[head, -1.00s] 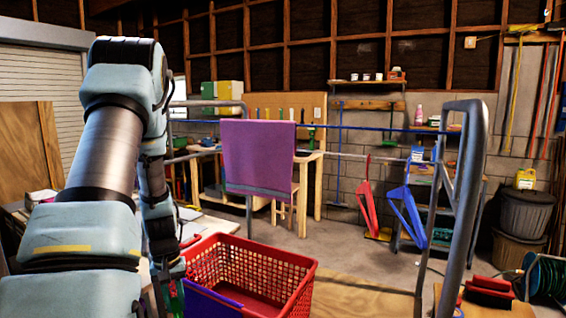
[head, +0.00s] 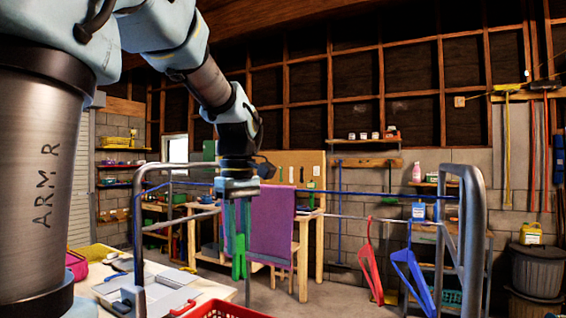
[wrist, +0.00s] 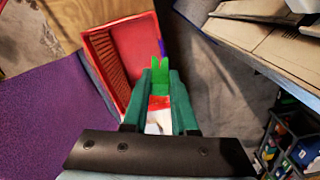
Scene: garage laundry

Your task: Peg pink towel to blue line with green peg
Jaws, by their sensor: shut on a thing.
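The pink towel (head: 273,225), purplish in this light, hangs folded over the blue line (head: 352,193) in the head view. It also fills the left side of the wrist view (wrist: 58,125). The peg also shows between the fingers in the wrist view (wrist: 160,72). I cannot tell whether peg and towel touch.
A red basket (head: 215,310) stands below. Red (head: 367,262) and blue (head: 412,278) hangers hang to the right, near the grey metal frame (head: 472,235). A workbench (head: 306,250) stands behind the towel. A cluttered table (head: 150,290) is at the lower left.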

